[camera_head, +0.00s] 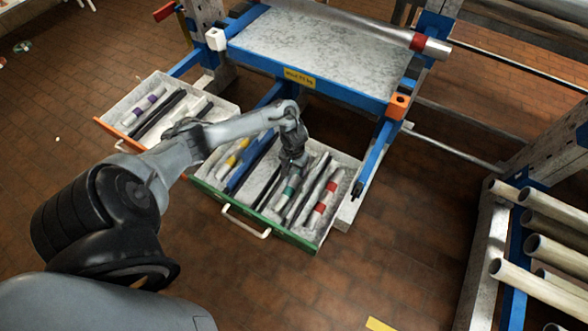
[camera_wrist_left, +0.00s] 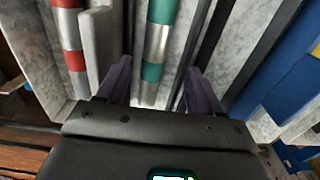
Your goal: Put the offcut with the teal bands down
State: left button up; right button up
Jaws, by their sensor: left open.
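The offcut with teal bands (camera_head: 288,191) is a silvery tube lying in the green-fronted drawer (camera_head: 275,232). In the left wrist view the teal-banded offcut (camera_wrist_left: 157,48) runs up the middle between my fingers. My left gripper (camera_head: 290,172) points down into the drawer over its far end. It is open, with one dark finger on each side of the offcut in the left wrist view (camera_wrist_left: 157,82). The head view does not show the fingertips clearly. My right gripper is in neither view.
The same drawer holds a red-banded offcut (camera_head: 321,203), a yellow-banded offcut (camera_head: 237,156), a blue bar and dark strips close by. An orange-fronted drawer (camera_head: 118,135) at left holds a purple-banded offcut (camera_head: 150,101). Pale tubes (camera_head: 540,287) stick out from a rack at right.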

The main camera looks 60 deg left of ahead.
pick_arm(q)
notch_tip(320, 180, up, 4)
jog(key=shift+f+p, duration=0.15)
jog(key=shift+p, duration=0.75)
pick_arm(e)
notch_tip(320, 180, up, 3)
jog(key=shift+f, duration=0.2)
